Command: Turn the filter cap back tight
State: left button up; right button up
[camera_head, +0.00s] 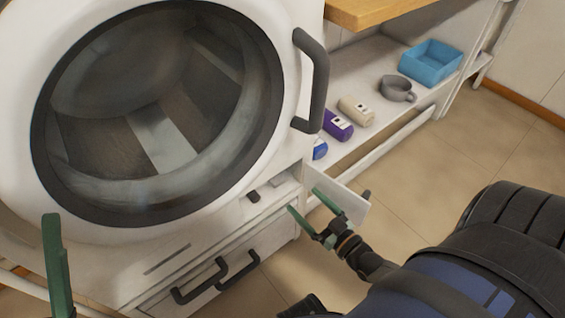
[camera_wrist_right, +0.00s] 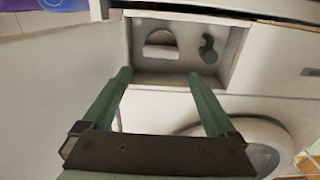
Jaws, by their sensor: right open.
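The white washing machine (camera_head: 290,150) has an open filter recess at its lower right, with a white flap (camera_head: 352,212) swung out. In the right wrist view, the recess holds a pale round part (camera_wrist_right: 160,38), seemingly the filter cap, and a dark knob-like piece (camera_wrist_right: 208,48). The dark piece also shows in the head view (camera_head: 253,196). How tight the cap sits cannot be told. My right gripper (camera_head: 304,199) is open and empty, its green fingers just outside the recess, lined up with the pale part (camera_wrist_right: 159,73). My left gripper (camera_head: 57,265) shows only one green finger.
A low white shelf at right holds a blue basin (camera_head: 430,62), a grey mug (camera_head: 397,88), a beige bottle (camera_head: 355,110) and a purple bottle (camera_head: 337,125). A drawer with dark handles (camera_head: 240,272) is below the recess. Tiled floor (camera_head: 440,170) is free at right.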

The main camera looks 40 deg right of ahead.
aim_at(284, 181)
jog(key=w+b, duration=0.1)
jog(key=w, duration=0.5)
jog(key=w+b, duration=0.1)
jog(key=w, duration=0.2)
jog(key=shift+w+a+b, duration=0.3)
jog(key=shift+a+b, duration=0.05)
jog(key=shift+a, duration=0.05)
jog(key=shift+c, duration=0.2)
jog(key=c, duration=1.1)
